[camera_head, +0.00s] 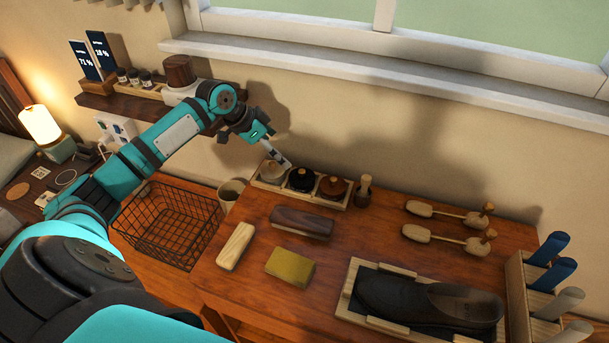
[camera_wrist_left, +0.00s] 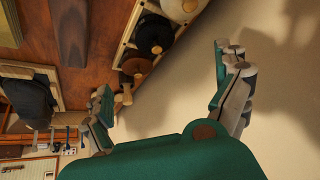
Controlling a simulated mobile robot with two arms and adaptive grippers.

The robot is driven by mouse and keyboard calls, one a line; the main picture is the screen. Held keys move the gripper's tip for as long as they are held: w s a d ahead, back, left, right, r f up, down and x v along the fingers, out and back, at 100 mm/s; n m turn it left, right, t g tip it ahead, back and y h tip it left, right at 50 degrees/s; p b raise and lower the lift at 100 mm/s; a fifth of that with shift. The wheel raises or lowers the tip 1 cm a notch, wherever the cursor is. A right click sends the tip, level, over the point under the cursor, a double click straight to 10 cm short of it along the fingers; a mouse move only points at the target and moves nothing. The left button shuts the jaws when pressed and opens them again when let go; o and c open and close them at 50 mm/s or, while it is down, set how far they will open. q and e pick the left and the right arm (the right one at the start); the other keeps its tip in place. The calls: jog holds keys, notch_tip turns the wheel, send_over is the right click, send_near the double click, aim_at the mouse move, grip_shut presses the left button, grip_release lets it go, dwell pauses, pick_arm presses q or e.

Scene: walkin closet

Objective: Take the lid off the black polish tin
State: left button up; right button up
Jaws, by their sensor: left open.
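The black polish tin (camera_head: 302,180) sits in the middle slot of a light wooden tray (camera_head: 325,201) near the wall. A dark lid with a small knob appears to be on it. In the left wrist view the black tin (camera_wrist_left: 154,34) is near the top, beyond the fingertips. My left gripper (camera_head: 277,157) is open and empty, above and just behind the left part of the tray. It also shows in the left wrist view (camera_wrist_left: 162,72), with its fingers spread wide and apart from the tin. My right gripper is not in view.
A pale tin (camera_head: 271,172) and a brown tin (camera_head: 333,187) flank the black one. A wooden-handled brush (camera_head: 364,191) stands right of the tray. The wall is close behind.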

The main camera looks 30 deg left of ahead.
aim_at(302, 170)
pick_arm(q)
jog(key=p+x, duration=0.1)
jog(key=x, duration=0.6)
jog(key=shift+w+d+f, duration=0.1)
jog(key=shift+f, duration=0.05)
jog(key=shift+w+f+p, duration=0.1)
jog(key=shift+f+p, duration=0.1)
jog(key=shift+p, duration=0.1)
jog(key=shift+w+d+f, duration=0.1)
jog(key=shift+d+f, duration=0.05)
jog(key=shift+d, duration=0.05)
jog(key=p+x, duration=0.2)
jog(key=x, duration=0.1)
jog(key=shift+d+f, duration=0.2)
jog(key=shift+d, duration=0.1)
jog(key=shift+w+d+f, duration=0.15)
jog(key=shift+w+f, duration=0.15)
jog(key=shift+f, duration=0.2)
jog(key=shift+s, duration=0.1)
jog(key=c, duration=1)
